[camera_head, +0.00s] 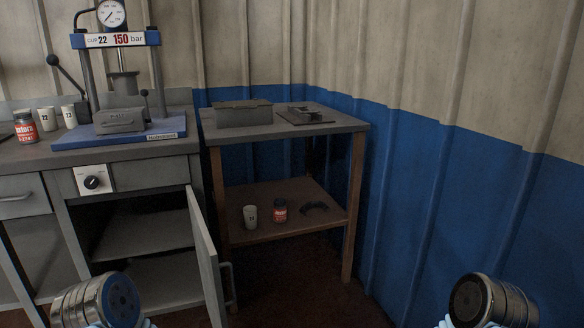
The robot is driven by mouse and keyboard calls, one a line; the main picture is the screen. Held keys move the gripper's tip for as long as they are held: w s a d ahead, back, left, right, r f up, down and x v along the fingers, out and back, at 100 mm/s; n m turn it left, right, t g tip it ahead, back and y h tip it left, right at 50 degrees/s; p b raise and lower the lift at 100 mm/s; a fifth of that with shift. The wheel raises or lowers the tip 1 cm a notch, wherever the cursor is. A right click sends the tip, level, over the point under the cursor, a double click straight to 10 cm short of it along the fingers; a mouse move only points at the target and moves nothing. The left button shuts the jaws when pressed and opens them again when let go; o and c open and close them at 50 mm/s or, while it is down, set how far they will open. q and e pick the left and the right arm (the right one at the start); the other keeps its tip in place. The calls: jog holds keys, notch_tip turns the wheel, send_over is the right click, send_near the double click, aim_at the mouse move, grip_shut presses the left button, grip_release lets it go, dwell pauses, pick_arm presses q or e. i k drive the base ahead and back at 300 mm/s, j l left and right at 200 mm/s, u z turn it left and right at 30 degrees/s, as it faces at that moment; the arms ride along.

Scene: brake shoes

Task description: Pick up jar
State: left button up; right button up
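A jar with a red and white label and a dark lid (25,126) stands upright at the left end of the grey workbench. Only metallic, round joints of my two arms show at the bottom left and bottom right. No gripper fingers are visible, and both jars stand apart from my arms.
A press (118,90) on a blue base stands on the workbench beside two white cups (58,118). An open cabinet door (206,258) juts out left of the side table (285,124). A grey box (243,114) sits on its top. Corrugated walls close the corner.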

aim_at(27, 130)
jog(key=u, duration=0.7)
jog(key=i+l+u, duration=0.25)
jog(key=l, duration=0.15)
jog(key=l+u, duration=0.25)
jog(key=i+l+u, duration=0.2)
jog(key=l, duration=0.35)
jog(key=l+u, duration=0.25)
jog(key=l, duration=0.45)
